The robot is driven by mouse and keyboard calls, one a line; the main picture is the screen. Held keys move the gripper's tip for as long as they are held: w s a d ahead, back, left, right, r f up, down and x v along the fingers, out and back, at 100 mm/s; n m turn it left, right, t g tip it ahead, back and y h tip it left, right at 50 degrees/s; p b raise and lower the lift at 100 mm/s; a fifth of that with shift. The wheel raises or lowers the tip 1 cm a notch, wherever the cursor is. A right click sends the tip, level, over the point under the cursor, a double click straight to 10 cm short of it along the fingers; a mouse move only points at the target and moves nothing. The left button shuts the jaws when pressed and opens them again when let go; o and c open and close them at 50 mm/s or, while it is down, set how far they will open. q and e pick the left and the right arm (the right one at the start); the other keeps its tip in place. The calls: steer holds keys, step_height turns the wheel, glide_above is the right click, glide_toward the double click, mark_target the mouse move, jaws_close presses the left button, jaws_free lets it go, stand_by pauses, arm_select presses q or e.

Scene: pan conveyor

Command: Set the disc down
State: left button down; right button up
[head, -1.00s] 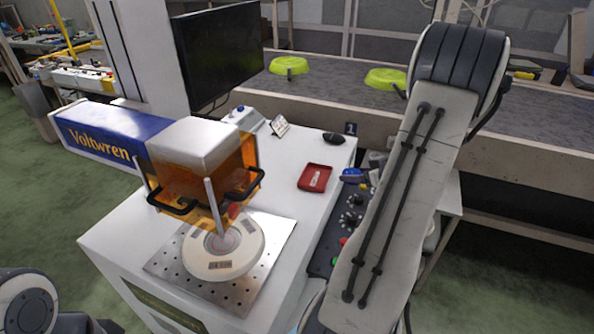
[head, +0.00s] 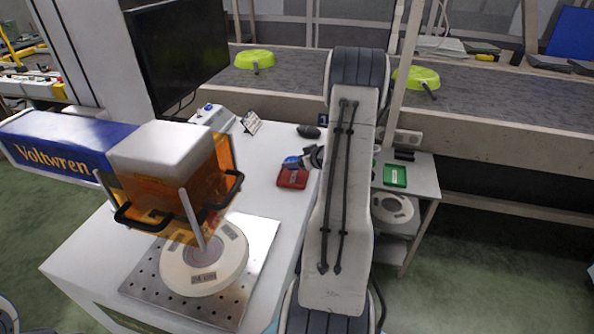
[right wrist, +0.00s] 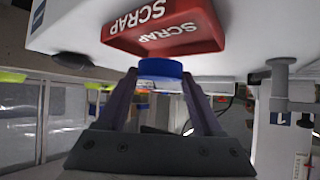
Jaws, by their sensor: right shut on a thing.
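The small blue disc (head: 291,161) is held at the far edge of the red tray (head: 291,183) in the head view. In the right wrist view, which looks upside down, the blue disc (right wrist: 161,68) sits between the fingertips of my right gripper (right wrist: 160,76), close to the red tray (right wrist: 122,38) marked SCRAP. My right gripper (head: 305,158) is shut on the disc, partly hidden by my arm in the head view. Whether the disc touches the tray is unclear. My left gripper is not in view.
A machine with an orange guard (head: 170,188) stands over a large pale wheel (head: 190,277) on a perforated plate. A dark mouse-like item (head: 308,131) and a small sign (head: 251,122) are behind the tray. A green tray (head: 395,176) is on the side table. Lime pans (head: 254,59) lie on the conveyor.

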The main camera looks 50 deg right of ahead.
steer(key=shift+s+f, duration=0.1)
steer(key=shift+f, duration=1.6)
steer(key=shift+f, duration=0.2)
steer(key=o, duration=1.2)
steer(key=shift+r, duration=0.25)
steer(key=v, duration=1.2)
steer(key=shift+p, duration=0.35)
